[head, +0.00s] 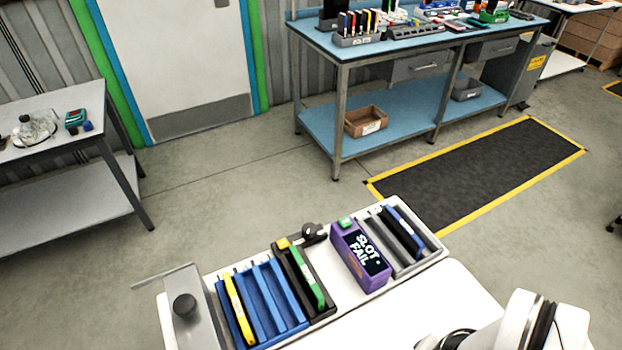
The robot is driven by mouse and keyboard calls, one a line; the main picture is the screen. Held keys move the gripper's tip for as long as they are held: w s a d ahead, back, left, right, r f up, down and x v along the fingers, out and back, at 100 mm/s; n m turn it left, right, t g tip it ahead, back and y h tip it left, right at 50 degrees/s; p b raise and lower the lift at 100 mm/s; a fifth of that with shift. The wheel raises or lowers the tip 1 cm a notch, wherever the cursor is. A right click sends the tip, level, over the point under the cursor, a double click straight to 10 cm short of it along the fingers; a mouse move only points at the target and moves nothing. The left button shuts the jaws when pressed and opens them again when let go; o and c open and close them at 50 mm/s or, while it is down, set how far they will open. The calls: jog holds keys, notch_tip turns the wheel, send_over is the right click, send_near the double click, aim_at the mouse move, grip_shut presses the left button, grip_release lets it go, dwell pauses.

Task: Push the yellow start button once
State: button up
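The yellow start button (283,243) is a small block at the far left corner of a black fixture (322,314) on the white bench top. A green card-like piece (308,278) stands in that fixture. A dark round knob (310,232) sits just right of the button. A purple box (352,262) to the right has a screen reading "SLOT FAIL" and a green block (345,222) on top. Nothing touches the yellow button. White and black parts of my arm show at the lower right; my gripper's fingers are not seen.
A blue slotted rack (270,290) with a yellow piece (238,308) stands left of the fixture. A grey rack (385,245) holding blue and black pieces is right of the purple box. A grey plate with a black knob (184,306) is far left. White surface in front is clear.

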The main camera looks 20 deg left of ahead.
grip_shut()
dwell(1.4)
